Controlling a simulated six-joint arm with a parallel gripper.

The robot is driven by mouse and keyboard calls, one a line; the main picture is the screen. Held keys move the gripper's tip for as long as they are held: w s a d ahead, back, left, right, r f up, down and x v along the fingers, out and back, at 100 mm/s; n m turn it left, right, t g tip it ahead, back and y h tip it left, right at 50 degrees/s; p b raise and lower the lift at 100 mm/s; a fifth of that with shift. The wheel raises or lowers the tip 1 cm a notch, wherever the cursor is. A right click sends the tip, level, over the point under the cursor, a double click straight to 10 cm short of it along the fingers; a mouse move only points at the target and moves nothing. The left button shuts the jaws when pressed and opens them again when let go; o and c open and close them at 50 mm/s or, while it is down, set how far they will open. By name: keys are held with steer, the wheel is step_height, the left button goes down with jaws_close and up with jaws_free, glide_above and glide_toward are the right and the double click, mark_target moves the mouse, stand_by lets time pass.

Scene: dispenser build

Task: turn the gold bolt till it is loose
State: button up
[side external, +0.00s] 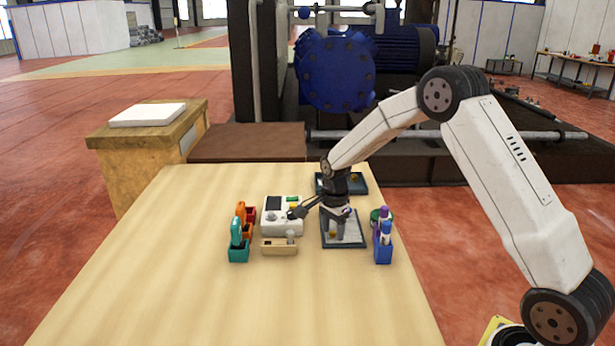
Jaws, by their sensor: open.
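The front dark-rimmed tray (356,243) lies on the wooden table under my arm. A small gold spot, probably the gold bolt (332,234), shows at its left side, partly covered by my gripper. My gripper (341,236) points down over this tray, with its jaws open. At this size I cannot tell whether its fingers are around the bolt or touch it. A second dark tray (362,189) lies behind, with another small gold piece (354,177) on it.
Left of my gripper stand a white box (270,228) with a dark screen, a small tan block (279,248), and teal (238,254) and orange-red holders (250,214). A blue holder (383,254) with purple and blue items stands close on the right. The table front (220,310) is clear.

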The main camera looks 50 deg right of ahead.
jaws_close()
